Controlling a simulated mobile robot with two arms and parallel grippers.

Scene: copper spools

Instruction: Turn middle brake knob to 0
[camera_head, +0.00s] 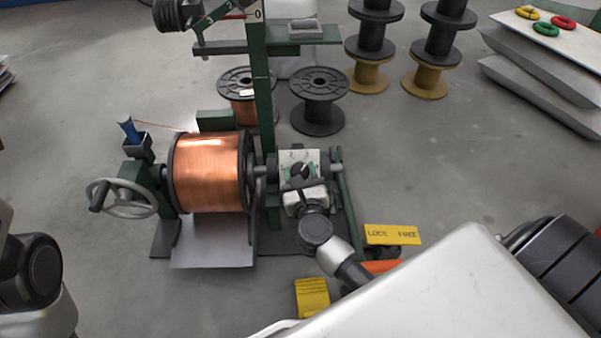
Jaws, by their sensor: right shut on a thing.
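The brake knob (300,173) is a small dark knob on a pale dial plate (286,158) with printed numbers, to the right of the copper spool. My right gripper (301,183) is at the dial, shut on the knob, and its wrist covers the lower part of the plate. The knob's exact pointing direction is too small to read. The left gripper is out of view; only part of my left arm shows at the lower left edge.
A copper spool (208,172) sits in a green stand with a handwheel (122,198) at left. A yellow LOCK/FREE sign (392,235) and yellow block (312,297) lie near my right arm. Dark spools (319,100) stand behind.

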